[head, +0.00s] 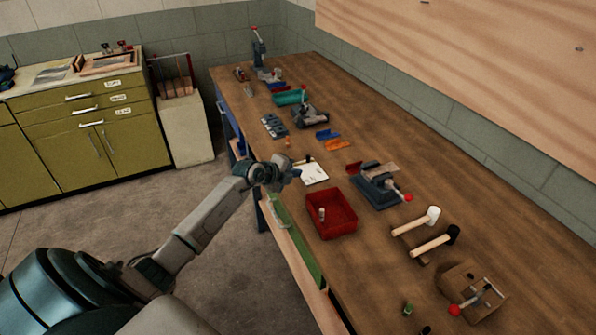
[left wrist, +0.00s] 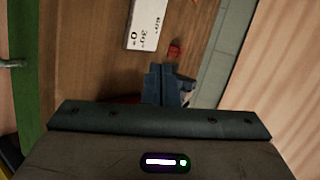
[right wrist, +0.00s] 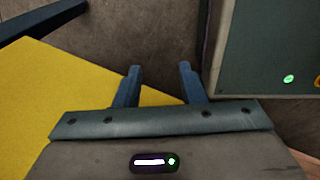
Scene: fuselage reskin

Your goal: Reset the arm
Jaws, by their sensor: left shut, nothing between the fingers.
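My left arm reaches in from the left in the head view. Its gripper (head: 296,173) is over the bench's front edge, beside a white card (head: 313,175). In the left wrist view the left gripper's blue fingers (left wrist: 162,70) are together with nothing between them. The white card (left wrist: 147,22) with printed angle marks lies ahead of them, and a small red thing (left wrist: 175,50) is near their tips. My right gripper (right wrist: 160,70) shows only in the right wrist view. Its two fingers are apart and empty, above a grey floor and a yellow surface (right wrist: 70,110).
The wooden bench (head: 480,215) holds a red bin (head: 332,226), a clamp-like tool (head: 377,185), two mallets (head: 433,243), a teal tray (head: 290,98) and other tools. Olive cabinets (head: 100,130) stand at the left. The floor (head: 150,215) between is clear.

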